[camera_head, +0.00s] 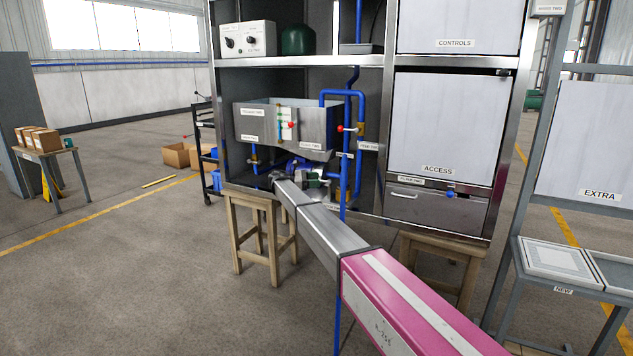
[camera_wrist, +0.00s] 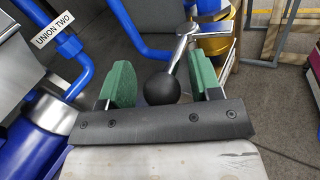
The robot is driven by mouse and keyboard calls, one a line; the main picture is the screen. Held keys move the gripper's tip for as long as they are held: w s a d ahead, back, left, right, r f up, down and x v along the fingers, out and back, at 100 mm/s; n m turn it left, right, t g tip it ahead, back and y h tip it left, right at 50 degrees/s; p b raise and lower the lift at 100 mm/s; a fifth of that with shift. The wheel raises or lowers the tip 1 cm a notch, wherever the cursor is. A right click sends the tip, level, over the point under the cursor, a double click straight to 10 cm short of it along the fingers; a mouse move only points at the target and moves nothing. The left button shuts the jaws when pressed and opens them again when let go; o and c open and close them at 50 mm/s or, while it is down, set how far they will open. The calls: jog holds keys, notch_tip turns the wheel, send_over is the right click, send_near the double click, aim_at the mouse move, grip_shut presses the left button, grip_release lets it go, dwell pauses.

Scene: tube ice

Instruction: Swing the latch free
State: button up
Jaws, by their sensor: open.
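A metal lever with a black ball knob (camera_wrist: 161,88) shows in the wrist view, its bright arm rising to a pivot at the upper right. I take it for the latch; no label on it is readable. My gripper (camera_wrist: 160,68) is open, with one green pad on each side of the ball. Gaps show between the ball and both pads, so it is not gripped. In the head view my gripper (camera_head: 308,177) is low at the shelf, under the grey tank (camera_head: 285,124). The lever cannot be made out clearly there.
A blue pipe labelled UNION TWO (camera_wrist: 52,30) runs close to my gripper's left. A yellow cylindrical part (camera_wrist: 214,45) stands behind the lever. Blue vertical pipes (camera_head: 360,110) are right of the tank. The ACCESS panel (camera_head: 442,125) is further right. Wooden stools (camera_head: 255,207) stand below.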

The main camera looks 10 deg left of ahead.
jog(key=v, duration=1)
